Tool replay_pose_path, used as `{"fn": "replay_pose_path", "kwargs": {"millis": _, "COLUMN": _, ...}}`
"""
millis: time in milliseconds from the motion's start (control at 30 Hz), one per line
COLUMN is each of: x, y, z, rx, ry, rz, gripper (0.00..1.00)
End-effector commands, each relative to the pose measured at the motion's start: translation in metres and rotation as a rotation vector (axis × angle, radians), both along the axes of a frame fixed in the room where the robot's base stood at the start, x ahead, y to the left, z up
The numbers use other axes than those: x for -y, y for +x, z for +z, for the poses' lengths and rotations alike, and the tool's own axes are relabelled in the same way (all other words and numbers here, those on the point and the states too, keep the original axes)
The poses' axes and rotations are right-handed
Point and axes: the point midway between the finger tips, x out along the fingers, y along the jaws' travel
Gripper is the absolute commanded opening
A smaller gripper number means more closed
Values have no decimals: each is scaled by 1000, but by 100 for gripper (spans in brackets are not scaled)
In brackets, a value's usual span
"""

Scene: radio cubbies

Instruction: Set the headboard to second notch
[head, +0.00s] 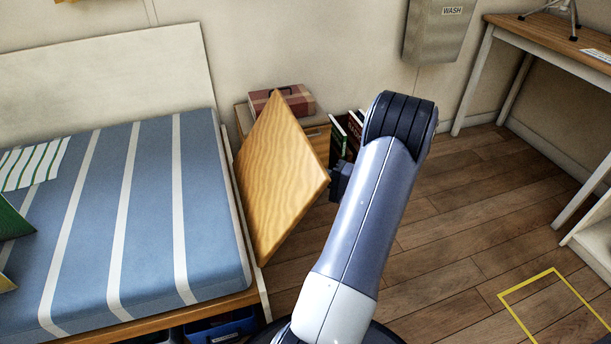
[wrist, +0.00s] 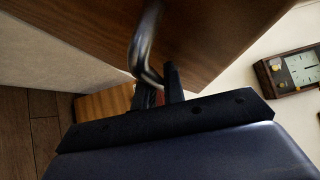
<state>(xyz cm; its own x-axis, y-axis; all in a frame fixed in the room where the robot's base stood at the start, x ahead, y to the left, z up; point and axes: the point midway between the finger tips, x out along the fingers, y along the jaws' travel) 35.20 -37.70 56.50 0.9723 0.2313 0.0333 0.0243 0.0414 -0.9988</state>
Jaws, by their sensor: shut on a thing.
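The headboard (head: 283,175) is a light wooden panel at the right end of the bed, standing tilted in the head view. In the wrist view its darker wooden face (wrist: 215,35) fills the top, with a curved metal handle (wrist: 143,50) on it. My gripper (wrist: 160,82) is shut on the lower end of this handle. In the head view my gripper (head: 342,180) is at the panel's right corner, partly hidden by my arm. No notches or support show in either view.
The bed's blue striped mattress (head: 150,215) lies left of the panel. Behind it stands a low cabinet (head: 317,130) with a checked box (head: 283,101) and books (head: 345,138). A desk (head: 560,45) stands at the right. The wooden floor (head: 450,230) between is clear.

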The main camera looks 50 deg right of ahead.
Motion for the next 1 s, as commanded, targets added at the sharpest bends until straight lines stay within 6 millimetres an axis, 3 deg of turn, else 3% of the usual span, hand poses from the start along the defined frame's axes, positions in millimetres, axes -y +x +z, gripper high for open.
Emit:
{"fn": "replay_pose_path", "kwargs": {"millis": 500, "x": 3, "y": -2, "z": -4, "rx": 1, "ry": 0, "rz": 4, "gripper": 0}}
{"fn": "replay_pose_path", "kwargs": {"millis": 533, "x": 3, "y": -2, "z": -4, "rx": 1, "ry": 0, "rz": 4, "gripper": 12}}
{"fn": "replay_pose_path", "kwargs": {"millis": 767, "x": 3, "y": -2, "z": -4, "rx": 2, "ry": 0, "rz": 3, "gripper": 30}}
{"fn": "replay_pose_path", "kwargs": {"millis": 1000, "x": 4, "y": -2, "z": -3, "rx": 3, "ry": -1, "rz": 2, "gripper": 32}}
